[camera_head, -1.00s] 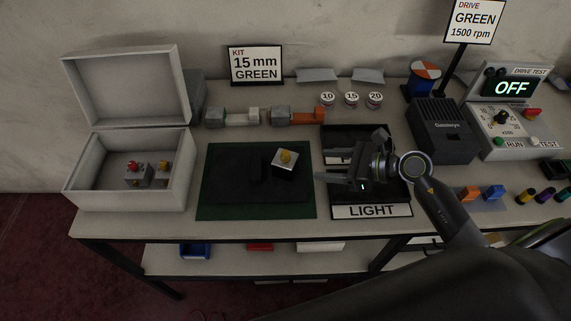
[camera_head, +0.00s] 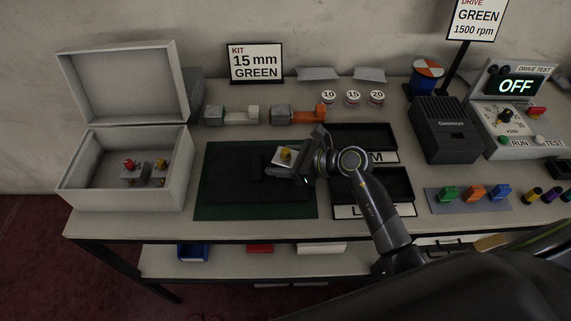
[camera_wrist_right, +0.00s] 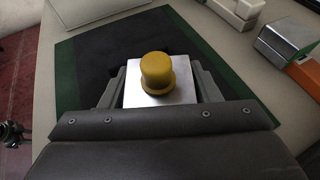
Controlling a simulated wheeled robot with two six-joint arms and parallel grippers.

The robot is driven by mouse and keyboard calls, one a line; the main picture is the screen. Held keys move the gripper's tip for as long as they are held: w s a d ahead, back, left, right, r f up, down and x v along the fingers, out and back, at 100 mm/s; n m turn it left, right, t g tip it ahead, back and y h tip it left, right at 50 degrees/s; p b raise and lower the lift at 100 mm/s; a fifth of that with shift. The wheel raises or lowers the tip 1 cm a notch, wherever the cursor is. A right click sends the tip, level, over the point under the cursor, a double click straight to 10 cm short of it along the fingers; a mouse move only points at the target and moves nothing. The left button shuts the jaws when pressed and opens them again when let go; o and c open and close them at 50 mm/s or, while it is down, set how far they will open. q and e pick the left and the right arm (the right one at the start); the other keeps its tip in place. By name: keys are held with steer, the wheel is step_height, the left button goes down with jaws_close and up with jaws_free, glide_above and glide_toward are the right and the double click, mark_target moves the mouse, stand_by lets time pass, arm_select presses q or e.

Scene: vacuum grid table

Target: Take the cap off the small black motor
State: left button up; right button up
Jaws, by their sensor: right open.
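The small motor (camera_head: 280,162) stands on the dark mat (camera_head: 222,180) with its green border. In the head view its top looks silver, with a yellow cap (camera_head: 286,154) on it. In the right wrist view the yellow cap (camera_wrist_right: 157,72) sits upright on the square silver top (camera_wrist_right: 147,97). My right gripper (camera_head: 284,164) is open at the motor, with one finger on each side of the silver block in the wrist view. Contact cannot be told. The motor's lower body is largely hidden by the gripper.
An open grey box (camera_head: 80,199) with small parts stands at the left. Two black trays (camera_head: 372,184) lie right of the mat. Motors with grey and orange parts (camera_head: 300,114) lie behind it. A dark grey box (camera_head: 443,130) and the drive test panel (camera_head: 507,125) stand right.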

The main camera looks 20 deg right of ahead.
steer(key=shift+w+a+f, duration=0.1)
steer(key=shift+w+a, duration=0.15)
steer(key=shift+c, duration=0.5)
